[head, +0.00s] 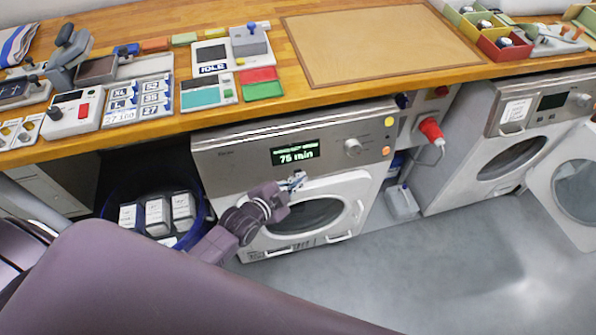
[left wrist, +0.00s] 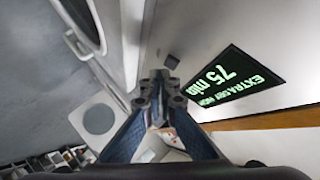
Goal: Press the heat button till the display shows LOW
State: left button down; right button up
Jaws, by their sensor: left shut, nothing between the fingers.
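The dryer (head: 228,152) stands under the bench. Its display (head: 295,151) reads "75 min" in green, under a smaller line. In the left wrist view the display (left wrist: 235,80) is turned round; its smaller line starts "EXTRA DRY", and its last word is hard to read. My left gripper (head: 297,182) is shut and empty, in front of the panel below the display. The wrist view shows its fingertips (left wrist: 160,87) together; contact with the button cannot be told.
A knob (head: 352,146), a yellow button (head: 389,121) and an orange button (head: 386,150) are right of the display. The round door (head: 350,190) is below. A blue bin (head: 108,200) stands left. A second machine (head: 480,130) with its door open is right.

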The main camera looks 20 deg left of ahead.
pick_arm(q)
jog(key=shift+w+a+f, duration=0.15)
jog(key=shift+w+a, duration=0.15)
jog(key=shift+w, duration=0.15)
dwell(0.8)
jog(key=shift+s+d+r+p, duration=0.2)
jog(key=shift+s+d+p, duration=0.2)
jog(key=shift+s+p, duration=0.25)
jog(key=s+d+p, duration=0.1)
jog(key=s+r+p, duration=0.1)
jog(key=s+d+p, duration=0.1)
jog(key=s, duration=0.1)
jog(key=shift+d+r, duration=0.3)
jog(key=shift+d, duration=0.05)
dwell(1.7)
